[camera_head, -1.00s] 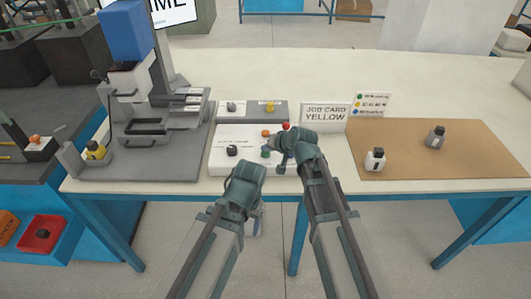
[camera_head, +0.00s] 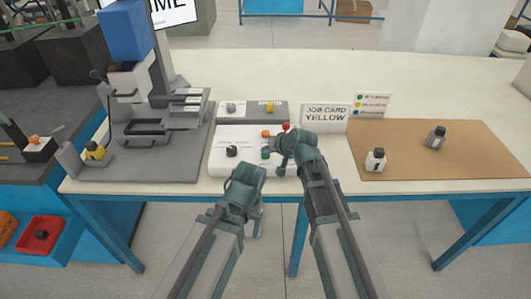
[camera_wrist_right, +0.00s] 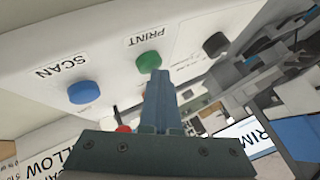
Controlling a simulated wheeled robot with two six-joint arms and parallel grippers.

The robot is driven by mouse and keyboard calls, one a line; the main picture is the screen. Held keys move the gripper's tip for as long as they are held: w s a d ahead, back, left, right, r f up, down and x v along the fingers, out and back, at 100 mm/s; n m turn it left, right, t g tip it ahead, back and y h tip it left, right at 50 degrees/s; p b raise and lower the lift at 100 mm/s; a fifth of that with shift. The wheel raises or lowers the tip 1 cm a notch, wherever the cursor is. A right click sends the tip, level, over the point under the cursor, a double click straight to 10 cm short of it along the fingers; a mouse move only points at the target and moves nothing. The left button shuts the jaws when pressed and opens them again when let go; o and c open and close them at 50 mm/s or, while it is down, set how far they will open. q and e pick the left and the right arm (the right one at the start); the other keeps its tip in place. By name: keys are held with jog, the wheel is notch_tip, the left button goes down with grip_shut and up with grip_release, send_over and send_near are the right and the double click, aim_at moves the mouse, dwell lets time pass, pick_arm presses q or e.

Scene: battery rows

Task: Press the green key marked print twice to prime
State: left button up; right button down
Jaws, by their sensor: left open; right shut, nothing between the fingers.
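The green key (camera_head: 266,153) is on the white sloped panel (camera_head: 222,165) in the middle of the table. In the right wrist view the green key (camera_wrist_right: 149,63) is round and sits beside the word PRINT. My right gripper (camera_head: 272,146) is shut and empty. Its fingertips (camera_wrist_right: 158,76) are right at the green key's edge in the wrist view; I cannot tell whether they touch. My left gripper (camera_head: 257,218) is open, low in front of the table edge, away from the panel. The right hand partly covers the panel's right side.
A blue SCAN key (camera_wrist_right: 82,92) and a black knob (camera_wrist_right: 215,44) flank the green key. An orange key (camera_head: 266,133) and a red button (camera_head: 286,127) are nearby. A job card reading YELLOW (camera_head: 325,117) stands behind. A grey machine (camera_head: 150,110) stands left.

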aim_at(267, 156)
pick_arm(q)
jog(key=shift+r+p, duration=0.85)
jog(key=shift+r, duration=0.05)
pick_arm(e)
jog(key=shift+r, duration=0.9)
pick_arm(q)
jog(key=shift+r, duration=0.1)
pick_arm(e)
notch_tip(267, 156, up, 5)
jog(key=p, duration=0.5)
pick_arm(q)
notch_tip(267, 156, up, 5)
jog(key=shift+f, duration=0.1)
grip_shut()
dwell(0.4)
